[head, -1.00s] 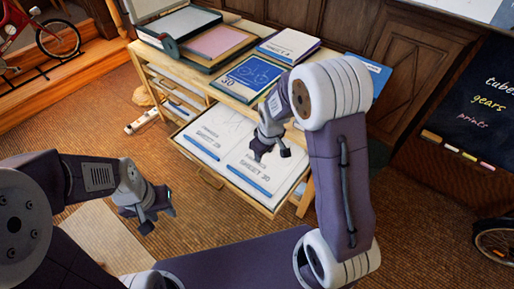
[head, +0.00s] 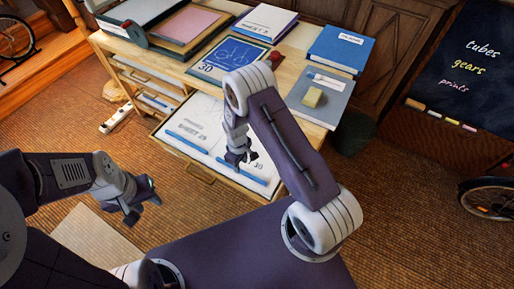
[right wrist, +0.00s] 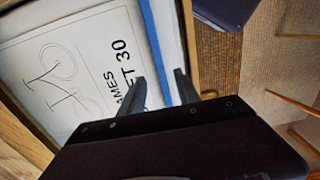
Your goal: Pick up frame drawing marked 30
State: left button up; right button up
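The frame drawing marked 30 is a white sheet (head: 258,155) with a blue strip on its front edge, lying in the open drawer (head: 211,175). In the right wrist view the sheet (right wrist: 62,75) shows a line sketch and the label ending in 30. My right gripper (head: 240,157) is over this sheet, pointing down and partly hiding it. The right wrist view shows its two fingers (right wrist: 161,88) apart, at the label and blue strip (right wrist: 156,50), with nothing clearly held. My left gripper (head: 145,206) is open and empty, away from the drawer.
A similar sheet marked 29 (head: 192,130) lies beside it. A chalkboard (head: 465,70) stands right.

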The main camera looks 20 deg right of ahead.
notch_tip(320, 180, down, 4)
jog(key=shift+w+a+f, duration=0.1)
jog(key=shift+a+f, duration=0.05)
jog(key=shift+f, duration=0.1)
jog(key=shift+c, duration=0.9)
grip_shut()
jog(key=shift+r, duration=0.15)
